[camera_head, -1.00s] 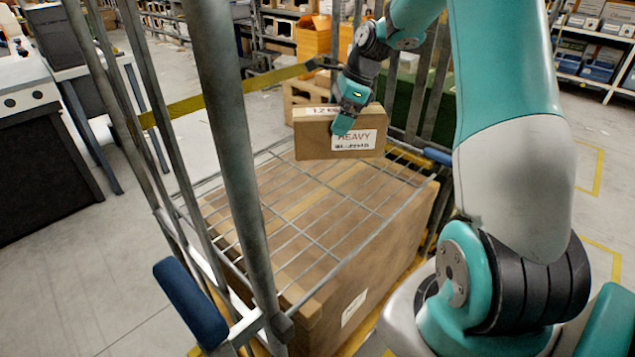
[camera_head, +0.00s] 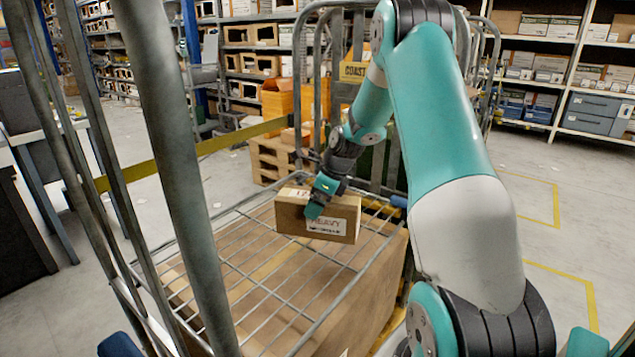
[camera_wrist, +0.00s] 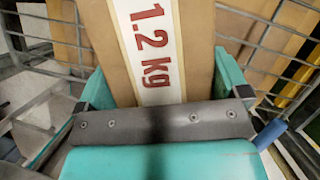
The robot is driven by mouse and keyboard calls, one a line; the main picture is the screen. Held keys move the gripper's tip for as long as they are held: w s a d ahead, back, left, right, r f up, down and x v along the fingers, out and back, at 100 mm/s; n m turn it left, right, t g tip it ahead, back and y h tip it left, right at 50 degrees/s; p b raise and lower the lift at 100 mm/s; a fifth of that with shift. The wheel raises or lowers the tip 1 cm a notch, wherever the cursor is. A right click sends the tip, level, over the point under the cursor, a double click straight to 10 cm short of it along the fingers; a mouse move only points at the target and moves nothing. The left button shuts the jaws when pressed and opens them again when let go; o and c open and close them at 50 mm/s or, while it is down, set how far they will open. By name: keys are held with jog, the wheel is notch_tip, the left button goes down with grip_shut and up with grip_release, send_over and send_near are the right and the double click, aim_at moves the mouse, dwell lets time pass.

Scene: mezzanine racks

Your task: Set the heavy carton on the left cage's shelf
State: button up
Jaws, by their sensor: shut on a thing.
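The heavy carton (camera_head: 288,220) is a small brown box with a white "HEAVY" label on its front. My gripper (camera_head: 322,196) is shut on it from above, with its teal fingers on either side. In the wrist view the carton (camera_wrist: 195,40) fills the space between the fingers and shows a "1.2 kg" strip. The cage's wire shelf (camera_head: 228,262) lies under the carton. I cannot tell whether the carton's underside touches the wires.
A large brown carton (camera_head: 365,285) sits beneath the wire shelf. Thick grey cage posts (camera_head: 180,170) stand at the left, and a yellow strap (camera_head: 215,143) crosses behind. Wooden pallets (camera_head: 268,160) and orange boxes (camera_head: 280,105) stand beyond the cage.

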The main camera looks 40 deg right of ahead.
aim_at(336, 199)
jog(key=shift+w+f, duration=0.1)
jog(key=shift+f, duration=3.2)
jog(key=o, duration=1.4)
jog(key=shift+f, duration=0.15)
jog(key=v, duration=1.2)
jog(key=shift+d, duration=0.1)
